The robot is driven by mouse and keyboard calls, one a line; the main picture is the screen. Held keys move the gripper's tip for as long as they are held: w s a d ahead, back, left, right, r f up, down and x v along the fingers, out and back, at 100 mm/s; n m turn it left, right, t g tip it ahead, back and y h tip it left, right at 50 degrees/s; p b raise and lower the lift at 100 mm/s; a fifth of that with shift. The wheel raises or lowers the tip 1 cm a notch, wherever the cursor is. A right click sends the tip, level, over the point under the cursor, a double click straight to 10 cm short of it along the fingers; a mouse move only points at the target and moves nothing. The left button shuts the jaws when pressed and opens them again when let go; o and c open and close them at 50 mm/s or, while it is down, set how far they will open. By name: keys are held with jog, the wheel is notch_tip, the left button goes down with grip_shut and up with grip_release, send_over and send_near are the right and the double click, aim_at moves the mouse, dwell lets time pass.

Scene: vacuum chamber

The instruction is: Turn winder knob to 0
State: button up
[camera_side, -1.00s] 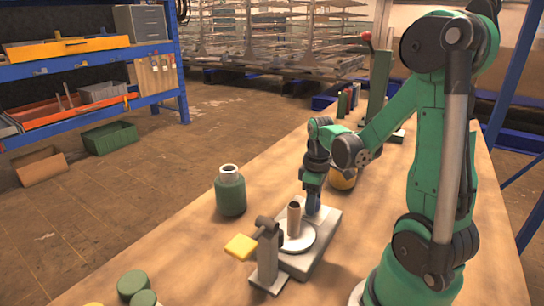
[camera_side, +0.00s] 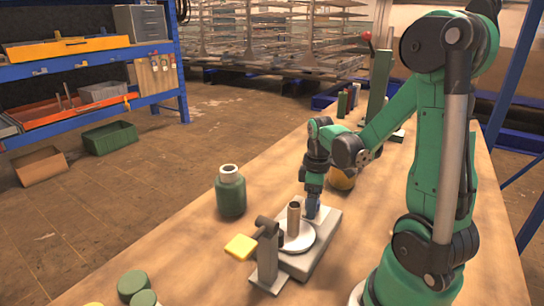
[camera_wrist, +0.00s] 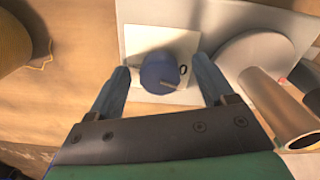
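The winder knob (camera_wrist: 160,72) is a round blue knob with a pale pointer strip. It sits on a white square plate (camera_wrist: 140,43) in the wrist view. A "0" mark shows on the plate at the knob's right. The pointer slants to the lower right, below the mark. My gripper (camera_wrist: 161,66) is open, with one blue-grey finger on each side of the knob. A gap shows between each finger and the knob in this view. In the side view my gripper (camera_side: 313,208) is low over the grey winder base (camera_side: 322,240); the knob cannot be made out there.
A metal tube (camera_side: 294,218) on a round disc (camera_side: 299,242) stands close beside my gripper.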

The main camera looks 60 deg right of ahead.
jog(key=shift+r, duration=2.8)
jog(key=w+a+t, duration=0.1)
jog(key=a, duration=0.1)
jog(key=w+a+r+m+t, duration=0.1)
jog(key=a, duration=0.2)
jog(key=w+a+r+t+h, duration=0.1)
jog(key=w+a, duration=0.1)
jog(key=a, duration=0.1)
jog(key=shift+m, duration=0.3)
jog(key=a+r+m+t+y, duration=0.1)
jog(key=a+t, duration=0.3)
jog(key=a, duration=0.4)
jog(key=shift+w+r+m, duration=0.3)
jog(key=shift+w+r, duration=0.15)
